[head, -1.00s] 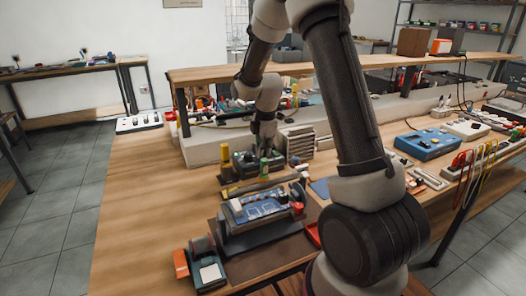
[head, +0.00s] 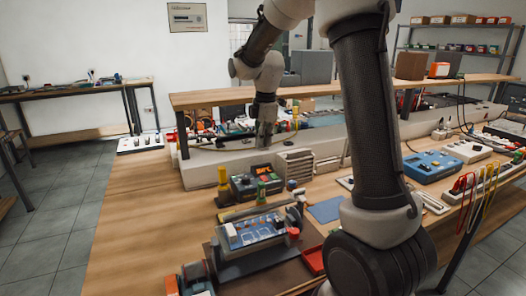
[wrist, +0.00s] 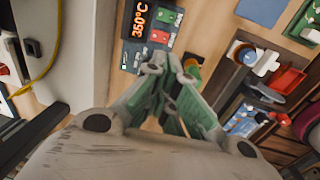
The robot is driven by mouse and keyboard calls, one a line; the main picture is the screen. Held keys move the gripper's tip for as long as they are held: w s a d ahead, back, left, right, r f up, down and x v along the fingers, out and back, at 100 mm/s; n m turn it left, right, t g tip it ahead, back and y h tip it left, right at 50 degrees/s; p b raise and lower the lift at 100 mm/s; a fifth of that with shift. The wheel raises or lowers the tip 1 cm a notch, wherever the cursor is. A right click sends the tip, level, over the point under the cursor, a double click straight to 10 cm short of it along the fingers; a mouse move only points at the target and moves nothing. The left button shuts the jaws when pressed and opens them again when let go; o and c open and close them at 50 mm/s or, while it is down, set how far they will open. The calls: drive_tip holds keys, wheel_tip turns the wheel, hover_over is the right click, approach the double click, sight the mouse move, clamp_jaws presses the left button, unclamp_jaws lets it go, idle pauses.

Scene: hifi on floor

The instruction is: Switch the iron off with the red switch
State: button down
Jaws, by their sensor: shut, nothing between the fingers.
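The soldering station (head: 257,186), a dark box with a lit display, stands on the bench in front of the pale ledge. In the wrist view its panel (wrist: 128,42) shows "350°C" on the display (wrist: 141,20), with a red switch (wrist: 159,36) among green ones. The iron itself I cannot make out clearly. My gripper (head: 264,143) is shut and empty, pointing down behind and above the station in the head view. In the wrist view my fingertips (wrist: 170,64) appear just below the panel, apart from the red switch as far as I can tell.
A circuit board in a holder (head: 254,232) and a red tray (head: 313,260) lie in front of the station. A stack of grey plates (head: 296,168) stands to its right. The pale ledge (head: 205,172) runs behind it.

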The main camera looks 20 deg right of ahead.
sight(259, 179)
drive_tip(key=shift+r, duration=0.2)
drive_tip(key=shift+w+a+r, duration=0.2)
drive_tip(key=shift+w, duration=0.45)
drive_tip(key=shift+f, duration=0.1)
drive_tip(key=f, duration=0.4)
drive_tip(key=w+f, duration=0.1)
drive_tip(key=f, duration=0.8)
drive_tip(key=shift+w+f, duration=0.35)
drive_tip(key=shift+f, duration=0.05)
